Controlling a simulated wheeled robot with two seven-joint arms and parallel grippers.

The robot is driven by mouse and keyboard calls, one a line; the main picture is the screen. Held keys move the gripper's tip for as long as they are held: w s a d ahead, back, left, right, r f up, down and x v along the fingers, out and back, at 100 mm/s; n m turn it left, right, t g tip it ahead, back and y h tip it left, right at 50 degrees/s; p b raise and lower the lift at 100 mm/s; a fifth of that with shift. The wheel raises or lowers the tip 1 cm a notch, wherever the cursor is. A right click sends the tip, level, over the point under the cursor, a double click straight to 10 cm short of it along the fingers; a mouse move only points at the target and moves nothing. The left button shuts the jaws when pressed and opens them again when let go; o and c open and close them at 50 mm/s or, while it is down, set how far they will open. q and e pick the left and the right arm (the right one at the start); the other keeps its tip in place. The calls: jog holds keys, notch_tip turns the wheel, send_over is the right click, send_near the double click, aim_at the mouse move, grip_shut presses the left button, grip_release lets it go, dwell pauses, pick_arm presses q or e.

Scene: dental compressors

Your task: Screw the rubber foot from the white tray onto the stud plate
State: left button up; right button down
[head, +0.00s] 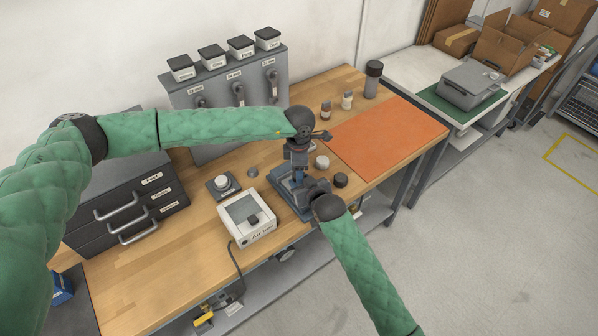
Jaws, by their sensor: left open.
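My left gripper (297,172) points down over a blue fixture (289,190) near the middle of the bench; its jaws are open, with nothing clearly seen between them. My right gripper (308,188) reaches in low from the front right, beside the left one; its jaws are too small and overlapped to read. A white open-topped box with lettering on its front (262,236) stands left of the fixture and has a small dark block (254,219) in it. I cannot tell surely which thing is the stud plate. A dark round piece (341,180) lies right of my grippers and may be a rubber foot.
A dark square base with a pale round knob (222,182) sits behind the white box. A white-topped round piece (322,162), small jars (347,99) and a dark cylinder (373,80) stand nearby. The orange mat (390,135) is clear. A grey panel and drawers (130,205) border the bench.

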pick_arm(q)
jog(key=r, duration=0.2)
jog(key=shift+a+r, duration=0.2)
jog(key=shift+r, duration=0.1)
jog(key=shift+d, duration=0.1)
jog(key=shift+c, duration=0.4)
jog(key=shift+f, duration=0.1)
jog(key=shift+d+r, duration=0.25)
jog(key=shift+r, duration=0.75)
jog(key=shift+w+r+n, duration=0.1)
jog(key=shift+r+n, duration=0.55)
jog(key=shift+n, duration=0.55)
jog(key=shift+r+n, duration=0.2)
jog(key=shift+n, duration=0.4)
jog(key=shift+a+n, duration=0.25)
jog(key=shift+n, duration=1.15)
